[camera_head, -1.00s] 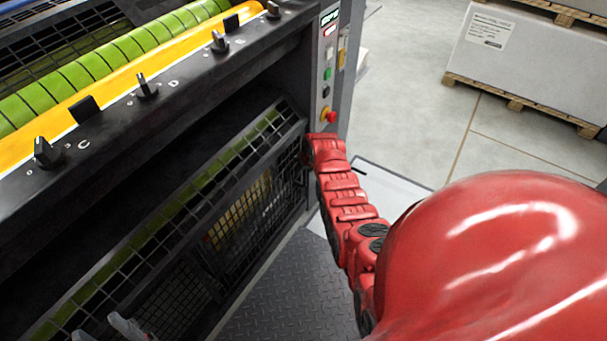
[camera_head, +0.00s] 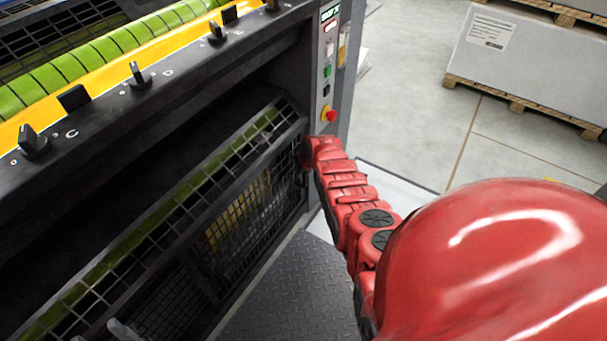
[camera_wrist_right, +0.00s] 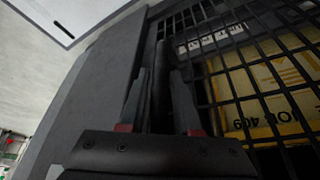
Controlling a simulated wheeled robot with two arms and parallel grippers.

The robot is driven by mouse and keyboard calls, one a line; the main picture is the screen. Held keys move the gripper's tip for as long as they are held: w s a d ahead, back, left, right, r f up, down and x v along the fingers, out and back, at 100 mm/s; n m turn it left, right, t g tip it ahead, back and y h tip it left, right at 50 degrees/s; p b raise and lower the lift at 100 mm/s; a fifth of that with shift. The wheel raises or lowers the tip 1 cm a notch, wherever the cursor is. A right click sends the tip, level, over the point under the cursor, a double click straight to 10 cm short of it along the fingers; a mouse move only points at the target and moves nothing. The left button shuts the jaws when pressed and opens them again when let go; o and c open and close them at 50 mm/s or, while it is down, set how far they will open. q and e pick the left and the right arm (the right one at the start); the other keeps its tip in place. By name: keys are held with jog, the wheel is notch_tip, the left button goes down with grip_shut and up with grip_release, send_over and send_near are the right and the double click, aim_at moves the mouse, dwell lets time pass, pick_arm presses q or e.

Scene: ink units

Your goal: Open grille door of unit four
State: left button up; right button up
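The grille door (camera_head: 250,215) is a dark wire-mesh panel in a black frame, low on the front of the press. Its top edge leans out from the dark opening behind. My right gripper (camera_head: 304,152) is at the door's right end, its fingers hidden in the head view. In the right wrist view, the fingers of my right gripper (camera_wrist_right: 160,85) stand either side of a dark upright bar (camera_wrist_right: 161,70) beside the mesh. Whether they press on it is unclear. My left gripper (camera_head: 100,332) shows only as two grey tips, apart and empty, at the bottom left edge.
A control panel (camera_head: 327,75) with a red stop knob (camera_head: 328,114) is just above my right gripper. Black knobs line the upper ledge. A treadplate step (camera_head: 290,285) lies below the door. Wrapped pallets (camera_head: 530,60) stand at the back right; the floor between is clear.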

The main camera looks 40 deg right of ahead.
grip_shut()
dwell(1.1)
